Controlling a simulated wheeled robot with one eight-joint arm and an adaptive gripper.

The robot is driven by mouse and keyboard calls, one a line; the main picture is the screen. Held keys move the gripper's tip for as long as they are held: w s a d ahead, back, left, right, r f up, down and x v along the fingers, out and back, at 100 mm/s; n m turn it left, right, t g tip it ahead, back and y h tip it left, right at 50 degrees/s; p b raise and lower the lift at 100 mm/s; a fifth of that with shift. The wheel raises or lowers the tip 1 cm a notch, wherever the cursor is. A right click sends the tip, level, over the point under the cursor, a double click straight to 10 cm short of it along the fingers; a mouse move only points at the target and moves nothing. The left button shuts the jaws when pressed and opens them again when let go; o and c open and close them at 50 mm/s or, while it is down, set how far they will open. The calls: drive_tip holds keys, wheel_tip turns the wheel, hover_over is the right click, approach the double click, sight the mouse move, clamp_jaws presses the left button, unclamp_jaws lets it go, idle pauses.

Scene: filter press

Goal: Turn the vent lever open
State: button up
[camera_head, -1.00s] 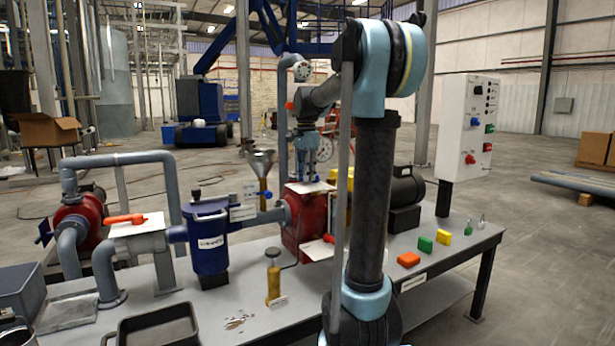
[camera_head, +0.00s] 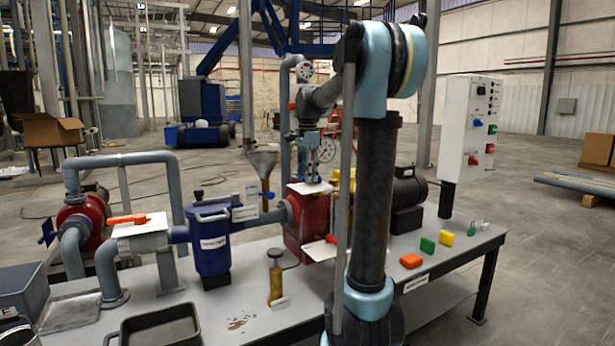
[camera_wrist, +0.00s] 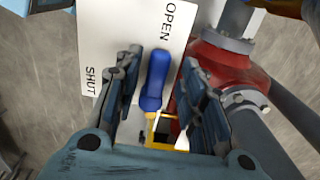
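The blue vent lever (camera_wrist: 155,80) stands out in the wrist view against a white plate (camera_wrist: 112,48) marked OPEN and SHUT. Its handle lies near the plate's right edge, closer to the word OPEN in the picture. My gripper (camera_wrist: 161,68) has its two fingers spread, one on each side of the lever, with visible gaps; I see no clear contact.
A red body with grey pipe (camera_wrist: 243,103) lies close right of the fingers. A black motor (camera_head: 405,200) and control box (camera_head: 468,130) are to the right.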

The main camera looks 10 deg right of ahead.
wheel_tip(320, 180, up, 12)
idle(0.8)
drive_tip(key=shift+f, duration=0.1)
drive_tip(key=s+d+f+n+t, duration=0.2)
drive_tip(key=s+f+n, duration=1.2)
drive_tip(key=s+f, duration=2)
wheel_tip(320, 180, down, 2)
drive_tip(key=shift+s+d+f, duration=0.15)
drive_tip(key=shift+s+d, duration=0.15)
drive_tip(key=shift+d, duration=0.8)
